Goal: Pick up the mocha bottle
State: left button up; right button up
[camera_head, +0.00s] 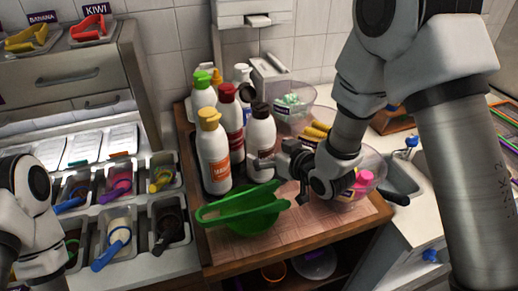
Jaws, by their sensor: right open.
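Several white bottles with coloured caps stand grouped on the wooden cart. The bottle with the dark brown cap (261,132) stands upright at the group's right front and looks like the mocha bottle; I cannot read its label. My right gripper (279,178) is open and empty, just in front and to the right of this bottle's lower part. One finger overlaps the bottle in the picture; I cannot tell if it touches. My left arm shows at the left edge, but its gripper is not visible.
An orange-capped bottle (213,151) and a red-capped bottle (230,116) stand close on the left. A clear bowl with pink items (363,180) is under my right arm. Topping bins (118,238) fill the left counter.

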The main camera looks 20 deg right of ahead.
jog(key=shift+w+a+f, duration=0.1)
jog(key=shift+w+f, duration=0.15)
jog(key=shift+w, duration=0.15)
jog(key=x, duration=0.1)
jog(key=p+x, duration=0.1)
jog(key=x, duration=0.2)
jog(key=shift+w+f, duration=0.35)
jog(key=shift+f, duration=0.15)
jog(key=shift+s+r, duration=0.1)
jog(key=shift+s, duration=0.2)
jog(key=c, duration=0.3)
jog(key=shift+d, duration=0.25)
jog(key=c, duration=0.8)
jog(key=shift+o, duration=0.2)
jog(key=shift+r, duration=0.1)
